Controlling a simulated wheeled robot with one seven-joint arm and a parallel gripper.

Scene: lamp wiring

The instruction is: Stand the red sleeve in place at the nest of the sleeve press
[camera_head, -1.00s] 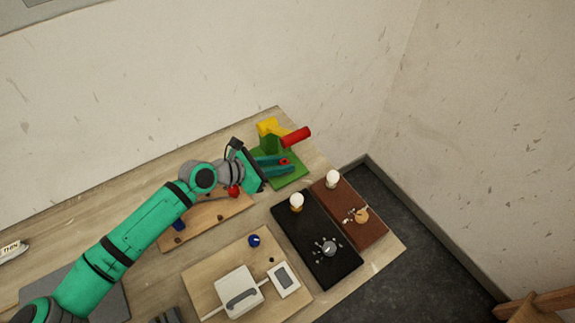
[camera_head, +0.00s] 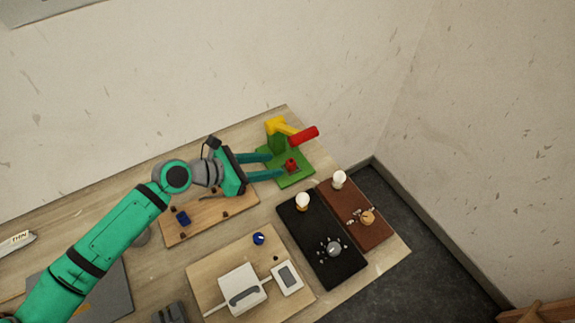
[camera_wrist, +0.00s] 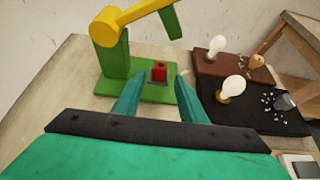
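The red sleeve (camera_head: 291,166) stands upright at the nest on the green base (camera_head: 296,181) of the sleeve press. It also shows in the wrist view (camera_wrist: 159,72), on a small dark seat on the green base (camera_wrist: 150,92). The press has a yellow arm (camera_wrist: 135,17) and a red handle (camera_head: 304,134) raised above. My gripper (camera_head: 275,165) is open, its teal fingers apart and empty, to the left of the sleeve and clear of it. In the wrist view the fingertips (camera_wrist: 159,82) lie either side of the sleeve, nearer the camera.
A black board (camera_head: 322,240) and a brown board (camera_head: 352,222), each with a white bulb, lie right of the press. A wooden board (camera_head: 214,220) with a blue part (camera_head: 183,218) lies below my gripper. Another board (camera_head: 210,278) carries a white device.

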